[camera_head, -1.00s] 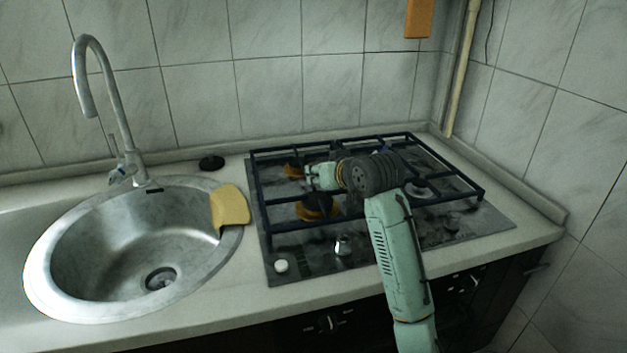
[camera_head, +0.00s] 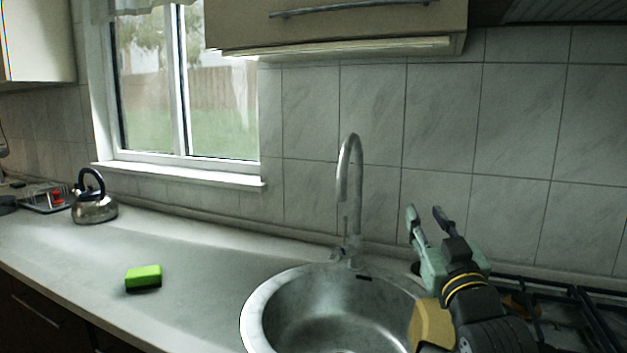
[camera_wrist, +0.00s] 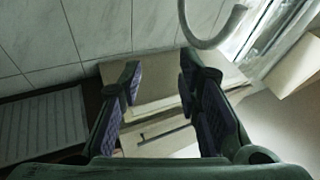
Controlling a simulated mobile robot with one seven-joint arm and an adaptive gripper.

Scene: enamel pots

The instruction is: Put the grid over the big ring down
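The dark grid (camera_head: 582,291) shows only in part at the lower right edge of the head view. The part that shows lies low over the hob, with an orange-brown burner (camera_head: 518,304) beneath it; the rest is outside the frame or behind my arm. The big ring cannot be made out now. My gripper (camera_head: 425,214) is raised in front of the tiled wall, right of the tap and above the counter. Its fingers are apart with nothing between them. The wrist view also shows my gripper (camera_wrist: 160,85) open and empty.
The tap (camera_head: 348,190) rises behind the sink (camera_head: 262,318), left of my gripper. A yellow cloth (camera_head: 430,325) lies by the sink's right rim. A green sponge (camera_head: 144,276) and a kettle (camera_head: 94,203) stand on the left counter. A wall cabinet (camera_head: 340,25) hangs above.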

